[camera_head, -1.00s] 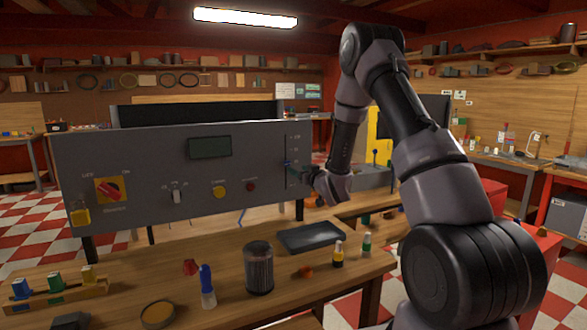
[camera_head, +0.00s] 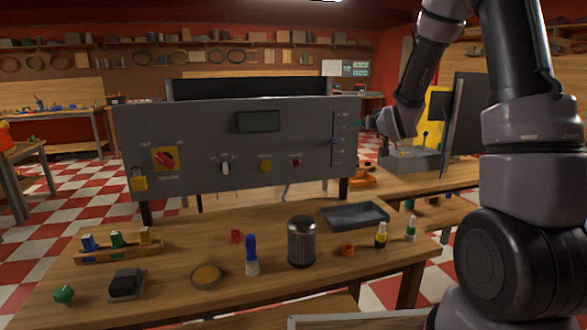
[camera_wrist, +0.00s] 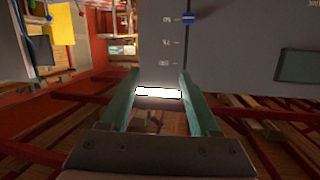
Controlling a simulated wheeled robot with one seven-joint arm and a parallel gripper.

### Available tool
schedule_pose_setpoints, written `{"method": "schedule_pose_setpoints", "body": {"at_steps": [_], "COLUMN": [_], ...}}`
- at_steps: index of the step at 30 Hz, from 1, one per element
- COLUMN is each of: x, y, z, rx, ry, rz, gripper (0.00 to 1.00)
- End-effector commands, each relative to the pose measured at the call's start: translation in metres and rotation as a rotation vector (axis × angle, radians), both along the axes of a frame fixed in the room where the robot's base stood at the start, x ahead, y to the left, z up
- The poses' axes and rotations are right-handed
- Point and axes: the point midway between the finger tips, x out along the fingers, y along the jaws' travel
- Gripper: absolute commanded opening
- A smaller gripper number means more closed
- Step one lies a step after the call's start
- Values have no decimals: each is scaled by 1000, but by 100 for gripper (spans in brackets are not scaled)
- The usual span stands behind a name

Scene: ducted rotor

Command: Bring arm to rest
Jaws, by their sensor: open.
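My gripper (camera_head: 373,121) is open and empty, just right of the grey control panel's right edge in the head view. My arm rises along the right side of the picture. In the wrist view, my two green fingers (camera_wrist: 158,80) are spread with nothing between them. The grey panel (camera_head: 210,130) also fills the upper right of the wrist view (camera_wrist: 235,45), apart from the fingers. Its slider has a blue knob (camera_head: 334,141), which also shows in the wrist view (camera_wrist: 188,17). A red rotary switch (camera_head: 165,158) is on the panel's left.
A wooden bench (camera_head: 190,300) in front of the panel holds a dark ribbed canister (camera_head: 302,242), a blue-topped bottle (camera_head: 251,255), a dark tray (camera_head: 355,215) and small bottles. A dark monitor (camera_head: 470,115) stands behind my arm. Checkered floor (camera_head: 50,215) is clear on the left.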

Motion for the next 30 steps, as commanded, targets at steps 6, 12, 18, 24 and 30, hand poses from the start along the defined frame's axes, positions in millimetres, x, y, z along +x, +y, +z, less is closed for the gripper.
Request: {"method": "schedule_pose_setpoints", "body": {"at_steps": [6, 12, 18, 24, 30], "x": [-69, -156, -259, -345, -381], "y": [-17, -20, -11, 5, 13], "z": [60, 90, 104, 104, 101], "rx": [59, 135, 227, 307, 342], "ry": [180, 364, 549, 697, 764], "rz": [-98, -152, -166, -147, -132], "gripper": [62, 62, 62, 62, 62]}}
